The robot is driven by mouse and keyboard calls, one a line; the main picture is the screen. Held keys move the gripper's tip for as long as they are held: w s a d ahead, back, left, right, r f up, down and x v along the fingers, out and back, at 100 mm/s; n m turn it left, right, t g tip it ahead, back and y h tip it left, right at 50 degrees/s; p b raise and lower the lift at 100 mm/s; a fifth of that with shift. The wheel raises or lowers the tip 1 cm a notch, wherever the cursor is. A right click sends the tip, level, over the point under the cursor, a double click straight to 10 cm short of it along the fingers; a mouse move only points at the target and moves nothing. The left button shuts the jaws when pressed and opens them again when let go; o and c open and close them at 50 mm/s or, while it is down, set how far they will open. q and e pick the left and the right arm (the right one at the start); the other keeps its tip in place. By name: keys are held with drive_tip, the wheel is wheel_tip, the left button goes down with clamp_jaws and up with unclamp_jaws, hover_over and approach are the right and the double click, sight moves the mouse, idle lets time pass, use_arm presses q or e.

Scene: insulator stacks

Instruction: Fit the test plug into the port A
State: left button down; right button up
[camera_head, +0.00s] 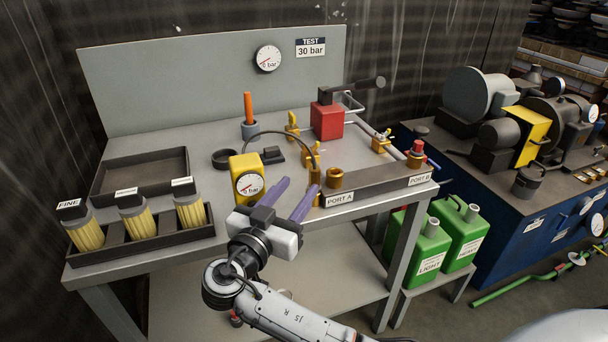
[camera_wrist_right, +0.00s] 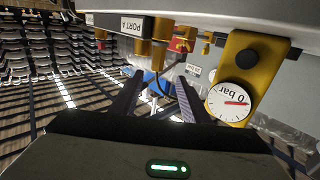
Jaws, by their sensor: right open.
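The brass test plug (camera_head: 314,176) stands upright at the left end of the manifold block, with a thin black hose arching from its top toward the yellow gauge box (camera_head: 240,165). Port A looks like the brass socket (camera_head: 334,177) just right of it, above the "PORT A" label (camera_head: 339,199). My right gripper (camera_head: 300,184) is open, its purple fingers pointing toward the plug from the front left. In the right wrist view brass fittings (camera_wrist_right: 160,30) show beyond the spread fingers (camera_wrist_right: 157,77), and nothing is clearly held. Contact cannot be told. My left gripper is out of view.
The manifold block (camera_head: 385,183) runs right to a "PORT B" label (camera_head: 419,180). A red block (camera_head: 327,120) stands behind it. The table's front edge is close to my arm.

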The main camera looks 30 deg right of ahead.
sight(313, 173)
drive_tip(key=shift+w+d+r, duration=0.1)
drive_tip(key=shift+w+d, duration=0.1)
drive_tip(key=shift+d, duration=0.45)
drive_tip(key=shift+w+d+r, duration=0.1)
drive_tip(key=shift+w+d, duration=0.1)
drive_tip(key=shift+d, duration=0.4)
drive_tip(key=shift+w+d, duration=0.15)
drive_tip(key=shift+d, duration=0.2)
drive_tip(key=shift+w+d+f, duration=0.1)
drive_tip(key=shift+w+d, duration=0.05)
drive_tip(key=p+x, duration=0.1)
drive_tip(key=x, duration=0.3)
drive_tip(key=shift+w+d+f, duration=0.1)
drive_tip(key=shift+d, duration=0.15)
drive_tip(key=shift+w+d, duration=0.15)
drive_tip(key=shift+d, duration=0.05)
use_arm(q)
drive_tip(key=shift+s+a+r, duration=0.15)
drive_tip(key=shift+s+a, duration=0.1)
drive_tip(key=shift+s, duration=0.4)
use_arm(e)
drive_tip(key=shift+f, duration=0.1)
clamp_jaws()
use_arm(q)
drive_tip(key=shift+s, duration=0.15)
